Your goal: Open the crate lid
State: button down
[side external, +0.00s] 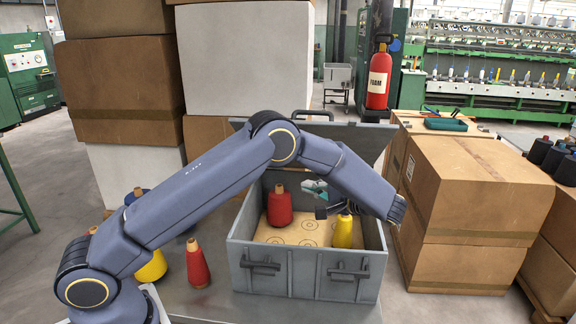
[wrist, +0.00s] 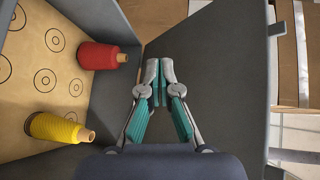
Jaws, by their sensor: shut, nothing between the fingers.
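The grey crate (side external: 235,255) stands on the table with two latches on its front wall. Its lid (side external: 365,137) is raised at the back, leaving the crate open; my arm hides part of it. In the wrist view the lid is the broad dark panel (wrist: 225,95) on the right. A red spool (side external: 280,206) and a yellow spool (side external: 343,232) stand inside on the circle-marked floor. The wrist view also shows the red spool (wrist: 97,56) and the yellow spool (wrist: 52,128). My gripper (side external: 308,187) is shut and empty, in front of the lid; its closed fingertips (wrist: 159,66) show against it.
More red (side external: 197,265) and yellow (side external: 152,267) spools stand left of the crate, partly behind my arm. Cardboard boxes (side external: 470,200) stand close on the right, and stacked boxes (side external: 120,90) rise behind on the left. A red fire extinguisher (side external: 378,78) is behind.

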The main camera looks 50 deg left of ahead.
notch_tip(320, 180, down, 2)
jog(key=s+m+t+y, duration=0.1)
jog(key=t+y, duration=0.2)
jog(key=y, duration=0.1)
jog(key=m+t, duration=0.9)
jog(key=t, duration=0.9)
send_near(319, 126)
jog(key=x, duration=0.7)
jog(key=shift+r, duration=0.2)
jog(key=shift+w+a+r, duration=0.1)
jog(key=shift+r, duration=0.15)
jog(key=w+a+r+g+h, duration=0.5)
jog(key=w+a+r, duration=0.9)
jog(key=w+a, duration=0.2)
jog(key=shift+w+a+r+h, duration=0.3)
jog(key=shift+w+a+r, duration=0.05)
